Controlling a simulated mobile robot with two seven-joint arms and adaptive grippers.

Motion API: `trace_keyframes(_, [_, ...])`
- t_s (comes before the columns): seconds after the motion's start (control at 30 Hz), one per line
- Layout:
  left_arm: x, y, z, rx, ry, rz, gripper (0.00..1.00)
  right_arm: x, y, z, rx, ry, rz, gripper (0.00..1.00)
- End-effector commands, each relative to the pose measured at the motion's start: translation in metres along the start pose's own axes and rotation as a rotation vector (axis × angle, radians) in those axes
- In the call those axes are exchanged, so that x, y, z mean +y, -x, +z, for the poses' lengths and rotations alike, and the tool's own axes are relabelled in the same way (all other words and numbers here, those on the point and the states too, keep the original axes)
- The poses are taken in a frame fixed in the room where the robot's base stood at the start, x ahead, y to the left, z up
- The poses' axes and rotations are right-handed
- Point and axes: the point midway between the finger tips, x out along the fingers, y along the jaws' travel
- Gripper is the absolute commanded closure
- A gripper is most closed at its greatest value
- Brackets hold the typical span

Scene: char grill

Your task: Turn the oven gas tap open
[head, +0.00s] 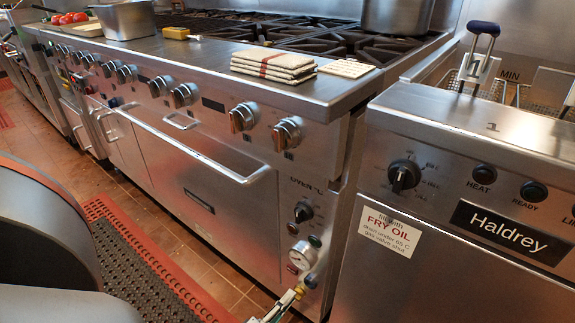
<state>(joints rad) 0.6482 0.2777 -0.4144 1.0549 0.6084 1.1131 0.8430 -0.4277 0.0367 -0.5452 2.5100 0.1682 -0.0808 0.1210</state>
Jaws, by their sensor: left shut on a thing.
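The oven gas tap (298,291) is a small brass-yellow fitting low on the right end of the steel range, just below a round white gauge (303,255). My left gripper (287,303) is at the bottom edge of the head view, shut on the tap. Only the tip of the gripper shows, and the frame cuts off the rest. The lower part of the tap is hidden, and its exact angle is hard to make out. My right gripper is not in view.
The oven dial (303,212) sits above the gauge. A long oven door handle (190,152) sticks out to the left. The Haldrey fryer (440,290) stands close on the right. A dark floor mat (135,275) with red edging lies in front. Folded cloths (272,65) lie on the range.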

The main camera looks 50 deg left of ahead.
Motion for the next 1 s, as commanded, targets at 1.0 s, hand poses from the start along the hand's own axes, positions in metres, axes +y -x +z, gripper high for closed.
trace_keyframes(1.0, [-0.001,0.043,0.000,0.000,0.002,-0.004,0.75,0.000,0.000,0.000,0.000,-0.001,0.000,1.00])
